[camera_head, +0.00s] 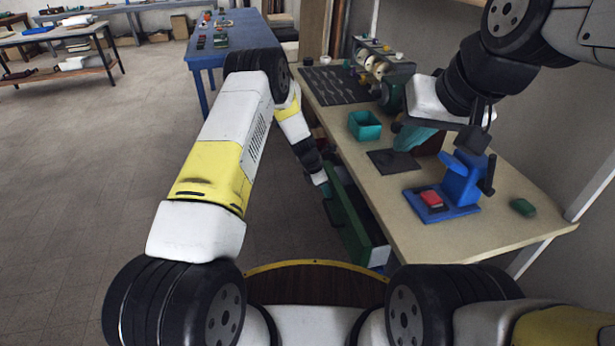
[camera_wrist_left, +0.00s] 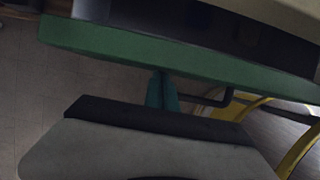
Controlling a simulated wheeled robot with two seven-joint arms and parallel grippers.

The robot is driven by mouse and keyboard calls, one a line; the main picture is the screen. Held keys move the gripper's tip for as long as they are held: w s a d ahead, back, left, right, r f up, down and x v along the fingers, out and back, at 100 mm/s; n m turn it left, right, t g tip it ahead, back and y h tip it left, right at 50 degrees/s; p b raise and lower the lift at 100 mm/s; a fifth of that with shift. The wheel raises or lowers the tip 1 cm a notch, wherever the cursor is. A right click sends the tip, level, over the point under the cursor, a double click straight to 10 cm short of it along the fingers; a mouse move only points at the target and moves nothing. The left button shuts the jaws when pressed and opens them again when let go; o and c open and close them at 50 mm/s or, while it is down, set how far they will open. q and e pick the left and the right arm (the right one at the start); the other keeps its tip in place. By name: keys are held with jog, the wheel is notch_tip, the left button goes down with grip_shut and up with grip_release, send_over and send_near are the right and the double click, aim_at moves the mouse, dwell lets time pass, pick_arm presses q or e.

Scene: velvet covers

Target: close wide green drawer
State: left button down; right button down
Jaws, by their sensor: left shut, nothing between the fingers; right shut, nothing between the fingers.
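The wide green drawer (camera_head: 346,212) stands pulled out from under the workbench's near left side. Its long green front panel (camera_wrist_left: 200,62) crosses the left wrist view, with a dark bar handle (camera_wrist_left: 215,101) on it. My left gripper (camera_head: 327,188) is shut and empty at the far part of the drawer front. In the left wrist view its teal fingertips (camera_wrist_left: 162,90) are at the panel, left of the handle; I cannot tell whether they touch. My right gripper (camera_head: 412,138) is shut and empty above the bench top.
The workbench (camera_head: 440,232) carries a teal bin (camera_head: 365,125), a dark mat (camera_head: 392,161), a blue press (camera_head: 462,178) with a red block (camera_head: 431,197), and a green object (camera_head: 523,207). A blue table (camera_head: 235,38) stands farther back. The floor at left is open.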

pick_arm(q)
jog(key=d, duration=0.2)
jog(key=w+d, duration=0.1)
jog(key=d, duration=0.1)
jog(key=w+d, duration=0.1)
jog(key=d, duration=0.1)
jog(key=shift+d, duration=0.55)
